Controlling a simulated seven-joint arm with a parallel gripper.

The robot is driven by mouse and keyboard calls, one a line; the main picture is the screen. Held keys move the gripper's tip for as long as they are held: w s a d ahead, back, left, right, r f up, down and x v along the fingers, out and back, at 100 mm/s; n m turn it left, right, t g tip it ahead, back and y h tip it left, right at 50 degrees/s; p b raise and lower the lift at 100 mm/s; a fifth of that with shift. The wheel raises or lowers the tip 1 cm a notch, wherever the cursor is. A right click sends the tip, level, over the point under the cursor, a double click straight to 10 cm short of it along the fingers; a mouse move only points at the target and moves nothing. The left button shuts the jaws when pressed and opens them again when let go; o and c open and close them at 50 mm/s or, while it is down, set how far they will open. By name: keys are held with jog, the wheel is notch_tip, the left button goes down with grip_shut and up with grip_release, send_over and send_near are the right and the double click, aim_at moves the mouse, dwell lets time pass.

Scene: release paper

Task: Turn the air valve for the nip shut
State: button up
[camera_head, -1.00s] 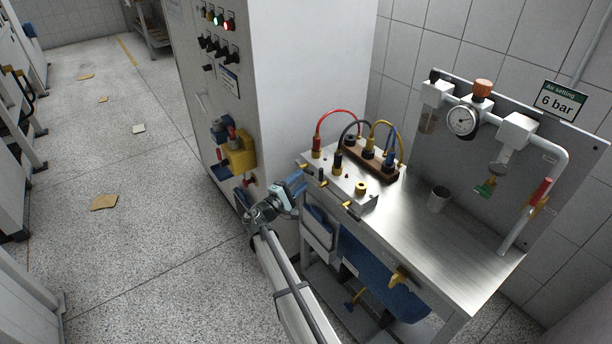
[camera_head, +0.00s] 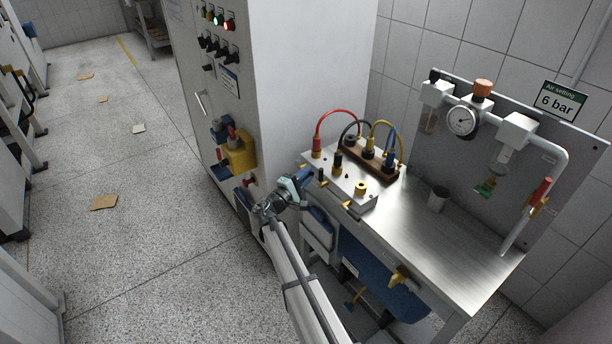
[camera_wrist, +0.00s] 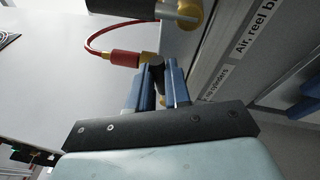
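The bench's front edge carries several small valves with yellow and black parts. Beyond my fingertips is a black handle (camera_wrist: 156,70) with a yellow part beside it, above a label ending in "cylinders" (camera_wrist: 219,77). The word "nip" is not readable, so I cannot confirm this is the nip valve. My gripper (camera_wrist: 158,72) has its two blue fingers slightly apart, with the handle showing in the gap. I cannot tell whether they press on it. In the head view my gripper (camera_head: 305,177) is at the bench's front left corner and hides part of that valve.
Another valve (camera_wrist: 186,12) stands to the right above a label reading "Air, reel b…". Red, black, yellow and blue leads (camera_head: 370,125) rise behind the valves. The tall cabinet (camera_head: 235,110) is close on the left.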

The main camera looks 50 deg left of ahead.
grip_shut()
jog(key=shift+f+m+t+h, duration=0.25)
jog(key=shift+f+m, duration=0.15)
jog(key=shift+m, duration=0.55)
jog(key=shift+f+m+t+h, duration=0.15)
jog(key=shift+f+m+t, duration=0.2)
jog(key=shift+m, duration=0.6)
jog(key=o, duration=0.5)
grip_release()
jog(key=shift+s, duration=0.1)
jog(key=v, duration=1.3)
jog(key=shift+s+d, duration=0.2)
jog(key=shift+s, duration=0.15)
